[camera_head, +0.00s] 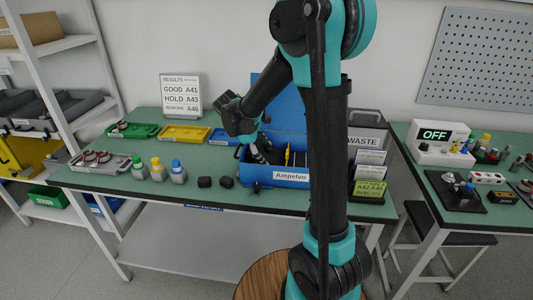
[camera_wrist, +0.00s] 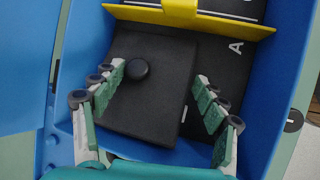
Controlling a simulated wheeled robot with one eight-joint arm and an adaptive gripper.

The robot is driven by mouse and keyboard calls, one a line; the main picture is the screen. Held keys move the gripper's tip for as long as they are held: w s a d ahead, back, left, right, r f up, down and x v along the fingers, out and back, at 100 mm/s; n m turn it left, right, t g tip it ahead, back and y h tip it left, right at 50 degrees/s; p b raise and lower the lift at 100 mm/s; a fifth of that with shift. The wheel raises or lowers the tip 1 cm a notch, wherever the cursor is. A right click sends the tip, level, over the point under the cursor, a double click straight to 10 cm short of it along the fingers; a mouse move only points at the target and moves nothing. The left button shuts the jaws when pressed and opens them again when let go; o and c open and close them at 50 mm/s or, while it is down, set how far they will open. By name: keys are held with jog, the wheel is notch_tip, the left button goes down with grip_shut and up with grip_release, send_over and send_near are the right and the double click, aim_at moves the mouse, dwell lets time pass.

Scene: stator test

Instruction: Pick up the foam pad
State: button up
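A flat dark pad with a round black knob, apparently the foam pad (camera_wrist: 150,108), lies inside the blue case (camera_wrist: 283,75) in the wrist view. It sits slightly tilted over another black surface with white lettering. My gripper (camera_wrist: 160,82) is open above the pad, with green-padded fingers on its left and right sides. No grip on it shows. The pad cannot be made out there.
A yellow divider (camera_wrist: 190,14) crosses the case beyond the pad. The case walls are close around my fingers. Small black blocks (camera_head: 205,182) and several capped bottles (camera_head: 158,170) stand left of the case. Cards (camera_head: 370,172) stand to its right.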

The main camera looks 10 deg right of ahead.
jog(key=c, duration=0.7)
jog(key=shift+o, duration=0.2)
